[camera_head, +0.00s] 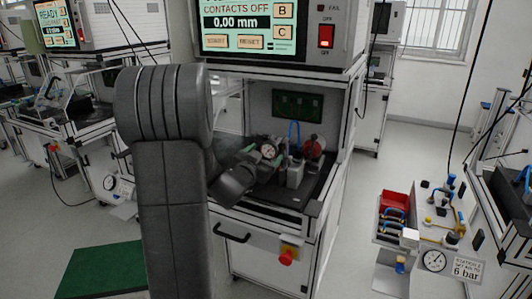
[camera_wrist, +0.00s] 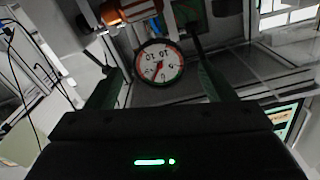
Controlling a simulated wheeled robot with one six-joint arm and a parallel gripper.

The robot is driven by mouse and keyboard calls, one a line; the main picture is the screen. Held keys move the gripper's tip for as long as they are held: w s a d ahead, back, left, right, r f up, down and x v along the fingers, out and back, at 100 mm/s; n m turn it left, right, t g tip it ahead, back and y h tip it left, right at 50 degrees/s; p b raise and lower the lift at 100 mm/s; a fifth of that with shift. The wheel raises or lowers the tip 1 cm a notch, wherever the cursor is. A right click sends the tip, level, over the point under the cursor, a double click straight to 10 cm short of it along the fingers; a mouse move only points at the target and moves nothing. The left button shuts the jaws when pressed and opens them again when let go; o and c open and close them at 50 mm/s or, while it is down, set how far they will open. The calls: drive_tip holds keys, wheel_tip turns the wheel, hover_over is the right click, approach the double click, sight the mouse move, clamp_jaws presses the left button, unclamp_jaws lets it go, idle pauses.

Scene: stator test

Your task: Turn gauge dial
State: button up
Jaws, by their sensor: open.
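The gauge dial (camera_wrist: 160,63) is a round white face with dark numbers, a dark rim with some red, and a red needle pointing downward. It sits ahead, between the two fingers of my gripper (camera_wrist: 158,80) in the wrist view. The fingers stand apart on either side; I cannot tell whether they touch its rim. In the head view the dial (camera_head: 268,151) shows small inside the test station, with my gripper (camera_head: 262,160) around or beside it. My arm hides the left part of the station.
A black bed (camera_head: 310,193) in the station carries a grey block (camera_head: 295,173) and a red round part (camera_head: 312,148). The display (camera_head: 236,24) above reads CONTACTS OFF, 0.00 mm. A red emergency button (camera_head: 287,257) is on the front. Another gauge (camera_head: 435,260) stands at right, by a 6 bar sign.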

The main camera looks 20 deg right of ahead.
drive_tip(key=shift+w+d, duration=0.45)
drive_tip(key=shift+d, duration=0.15)
drive_tip(key=c, duration=1)
drive_tip(key=shift+b, duration=0.3)
drive_tip(key=shift+f+m+b, duration=0.15)
drive_tip(key=shift+m+b, duration=0.45)
drive_tip(key=shift+m, duration=0.1)
drive_tip(key=shift+m+b, duration=1.1)
drive_tip(key=shift+b, duration=0.05)
drive_tip(key=shift+m+b, duration=1.4)
drive_tip(key=shift+m, duration=0.4)
